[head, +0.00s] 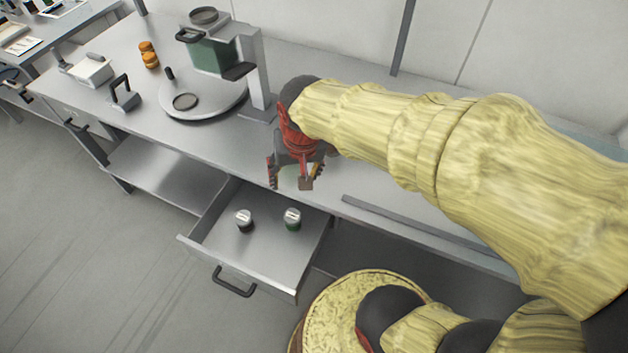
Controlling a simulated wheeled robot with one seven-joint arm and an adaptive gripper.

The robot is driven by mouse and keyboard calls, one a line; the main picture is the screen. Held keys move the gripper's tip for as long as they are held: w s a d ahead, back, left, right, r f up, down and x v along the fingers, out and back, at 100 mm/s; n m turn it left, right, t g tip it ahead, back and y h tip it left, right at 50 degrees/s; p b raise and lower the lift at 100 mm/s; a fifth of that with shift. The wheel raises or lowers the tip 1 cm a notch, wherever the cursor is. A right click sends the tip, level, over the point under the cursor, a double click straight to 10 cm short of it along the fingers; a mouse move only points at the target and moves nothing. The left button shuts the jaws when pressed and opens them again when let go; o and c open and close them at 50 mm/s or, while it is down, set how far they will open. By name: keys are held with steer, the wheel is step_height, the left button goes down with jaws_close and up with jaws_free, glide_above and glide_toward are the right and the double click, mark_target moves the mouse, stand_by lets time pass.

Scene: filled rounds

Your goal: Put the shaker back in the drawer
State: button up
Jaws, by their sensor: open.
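The drawer (222,250) is pulled out below the counter. Two small shakers with pale tops stand upright inside it. The left shaker (244,222) has a dark body, and the right shaker (292,220) has a dark green body. They stand apart from each other. My gripper (288,186) is open with its fingers pointing down, over the counter's front edge just behind the right shaker. It holds neither of these two. A pale greenish patch shows between the fingers, and I cannot tell what it is.
On the counter (225,150) stand a machine with a green container (212,55), a round plate (200,101), an orange-brown item (149,55), a black-handled metal piece (124,94) and a white box (90,70). The drawer's front half is clear.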

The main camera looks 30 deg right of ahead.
steer(key=s+r+n+t, duration=0.2)
steer(key=s+r+n, duration=0.1)
steer(key=s+r, duration=0.5)
steer(key=shift+s+r+n+t, duration=0.35)
steer(key=shift+s+n+t, duration=0.05)
steer(key=shift+s, duration=0.2)
steer(key=shift+c, duration=0.4)
